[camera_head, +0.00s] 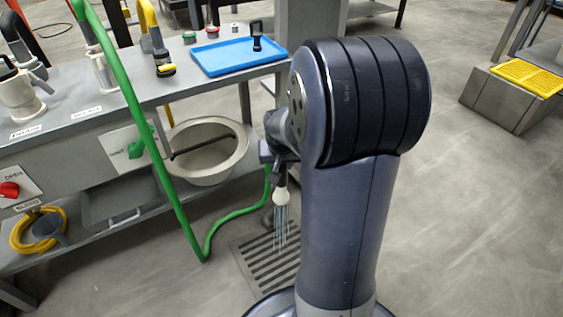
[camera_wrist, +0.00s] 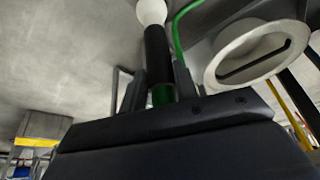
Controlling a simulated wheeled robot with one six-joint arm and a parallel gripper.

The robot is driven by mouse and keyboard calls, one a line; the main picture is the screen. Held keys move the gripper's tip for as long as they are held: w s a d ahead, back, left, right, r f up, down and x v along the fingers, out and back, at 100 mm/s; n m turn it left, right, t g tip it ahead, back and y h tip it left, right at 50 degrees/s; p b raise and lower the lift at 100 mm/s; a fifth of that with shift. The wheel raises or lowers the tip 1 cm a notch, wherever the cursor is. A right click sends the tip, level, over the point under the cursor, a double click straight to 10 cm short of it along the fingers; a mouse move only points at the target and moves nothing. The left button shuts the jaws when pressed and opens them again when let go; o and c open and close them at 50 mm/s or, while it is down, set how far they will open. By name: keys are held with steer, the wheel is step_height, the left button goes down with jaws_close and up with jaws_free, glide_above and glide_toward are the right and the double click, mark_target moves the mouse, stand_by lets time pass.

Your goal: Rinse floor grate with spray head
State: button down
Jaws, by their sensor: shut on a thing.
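My gripper (camera_head: 278,152) is shut on the spray head, partly hidden behind my arm in the head view. The spray head (camera_head: 282,196) points down, with its white nozzle at the bottom. Thin pale streams of water (camera_head: 281,232) fall from it toward the floor grate (camera_head: 262,266), a slotted dark metal grate set in the concrete. My arm hides the grate's right part. In the wrist view the spray head (camera_wrist: 157,50) shows a dark body, a white round end and a green part between the jaws (camera_wrist: 160,90).
A green hose (camera_head: 180,215) loops from the bench to the floor and up toward the spray head. Open floor lies at the right.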

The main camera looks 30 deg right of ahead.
stand_by(0.5)
step_height(320, 180, up, 7)
steer(key=p, duration=0.6)
steer(key=shift+r, duration=0.1)
